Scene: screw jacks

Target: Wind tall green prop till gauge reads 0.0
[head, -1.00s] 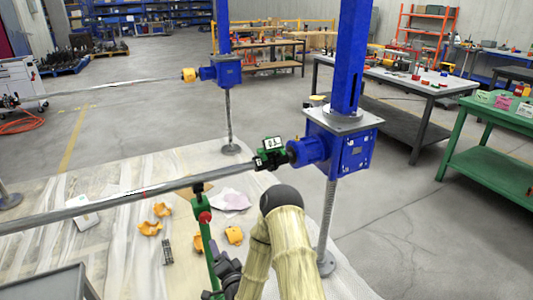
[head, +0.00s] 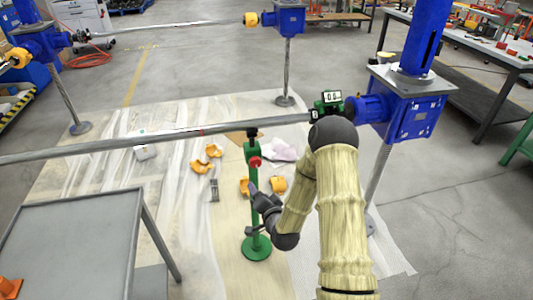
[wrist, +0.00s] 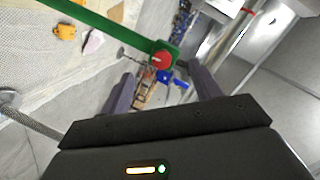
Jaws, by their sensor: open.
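The tall green prop (head: 252,210) stands upright on a round green base, its dark top under the long grey shaft (head: 180,139). I cannot tell whether the top touches the shaft. A red knob (head: 254,162) sits on the prop's upper part. It also shows in the wrist view (wrist: 162,60), between and beyond my fingertips. The green gauge (head: 328,103) is on the shaft beside the blue gearbox; its small digits look like 0.0, but I cannot be sure. My gripper (wrist: 163,86) is open and empty, just short of the knob. In the head view, my arm hides part of the background.
Blue screw jacks (head: 405,102) stand at the right, back and left. A grey cart (head: 75,240) is at the front left. Orange pieces (head: 200,166) and a small grey object (head: 214,190) lie on the sheeted floor. Bare floor is at right.

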